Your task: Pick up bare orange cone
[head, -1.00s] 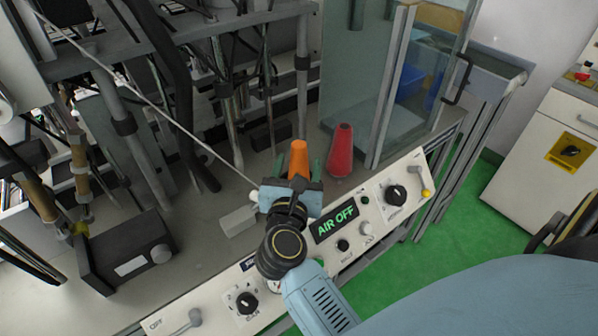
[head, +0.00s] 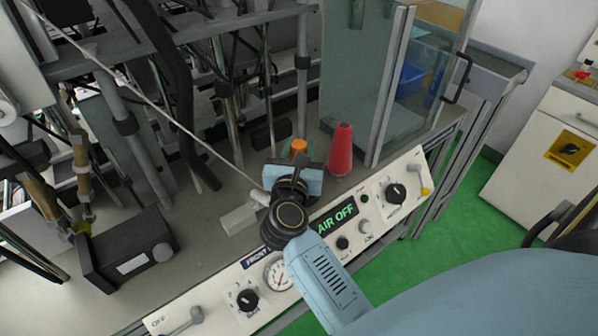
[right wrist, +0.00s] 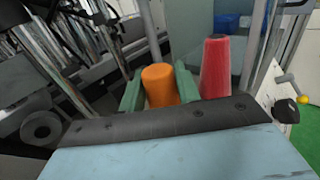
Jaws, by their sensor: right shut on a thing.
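The bare orange cone (head: 298,146) shows only its top in the head view, behind my right gripper (head: 294,156). In the right wrist view the orange cone (right wrist: 159,85) stands between the two green fingers of my right gripper (right wrist: 159,88), which is shut on it. Its lower part is hidden by the gripper body. In the head view I cannot tell whether it touches the table. My left gripper is in neither view.
A red-covered cone (head: 340,150) stands close to the right of the gripper; it also shows in the right wrist view (right wrist: 215,68). A glass enclosure (head: 358,80) stands behind it. A control panel (head: 300,250) reading "AIR OFF" runs along the front edge. A black box (head: 128,250) sits at left.

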